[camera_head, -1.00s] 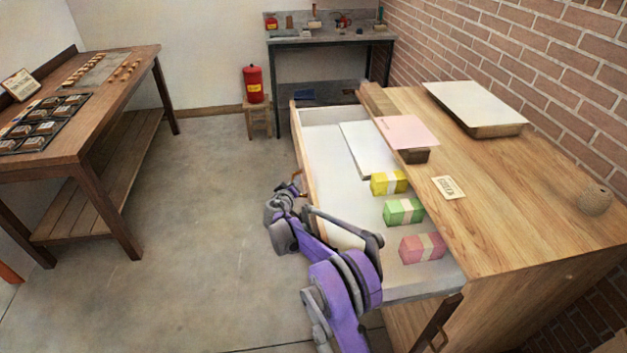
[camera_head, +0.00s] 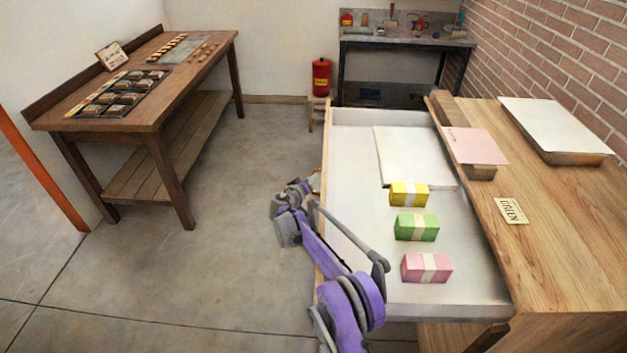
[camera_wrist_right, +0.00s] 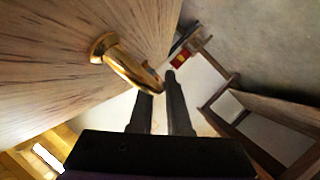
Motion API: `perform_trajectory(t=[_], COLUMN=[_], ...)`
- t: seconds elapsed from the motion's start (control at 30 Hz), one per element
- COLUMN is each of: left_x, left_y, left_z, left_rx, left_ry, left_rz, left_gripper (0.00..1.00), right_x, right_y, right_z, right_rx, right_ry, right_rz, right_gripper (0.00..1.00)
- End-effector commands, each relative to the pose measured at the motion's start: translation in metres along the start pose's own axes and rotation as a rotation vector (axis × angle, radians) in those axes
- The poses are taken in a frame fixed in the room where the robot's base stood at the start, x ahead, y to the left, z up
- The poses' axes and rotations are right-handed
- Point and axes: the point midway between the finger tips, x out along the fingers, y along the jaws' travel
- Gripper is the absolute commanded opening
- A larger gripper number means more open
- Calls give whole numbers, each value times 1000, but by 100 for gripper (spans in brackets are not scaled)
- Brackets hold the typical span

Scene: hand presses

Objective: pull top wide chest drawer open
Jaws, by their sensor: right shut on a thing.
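The wide top drawer (camera_head: 350,150) of the wooden chest (camera_head: 553,250) is pulled far out to the left in the head view. Its white inside holds a white sheet (camera_head: 398,150) and yellow (camera_head: 409,194), green (camera_head: 417,228) and pink (camera_head: 427,268) banded bundles. My right gripper (camera_head: 313,184) is at the drawer's outer front, partly hidden by its own arm. In the right wrist view, a brass handle (camera_wrist_right: 125,66) stands out from the wooden drawer front (camera_wrist_right: 60,55), and the dark fingers (camera_wrist_right: 162,84) are shut on its end. My left gripper is out of view.
Open concrete floor (camera_head: 240,240) lies left of the drawer. A wooden workbench (camera_head: 150,125) stands at the left. A red canister (camera_head: 321,78) and a grey table (camera_head: 400,42) are at the back. A pink sheet and a tray (camera_head: 560,150) rest on the chest top.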

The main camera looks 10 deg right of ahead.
Motion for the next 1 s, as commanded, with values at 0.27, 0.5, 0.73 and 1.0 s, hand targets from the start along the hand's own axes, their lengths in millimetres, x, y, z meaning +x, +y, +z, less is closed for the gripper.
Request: perform_trajectory(t=[0.27,0.5,0.73,1.0], left_x=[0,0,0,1], left_y=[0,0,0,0], left_z=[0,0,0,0], left_rx=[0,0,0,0], left_ry=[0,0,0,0], left_rz=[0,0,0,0], left_gripper=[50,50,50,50], right_x=[0,0,-5,-51], right_y=[0,0,0,-1], right_z=[1,0,0,-1], right_rx=[2,1,0,0], right_ry=[-2,-1,0,2], right_rz=[0,0,-1,-3], right_gripper=[30,45,45,45])
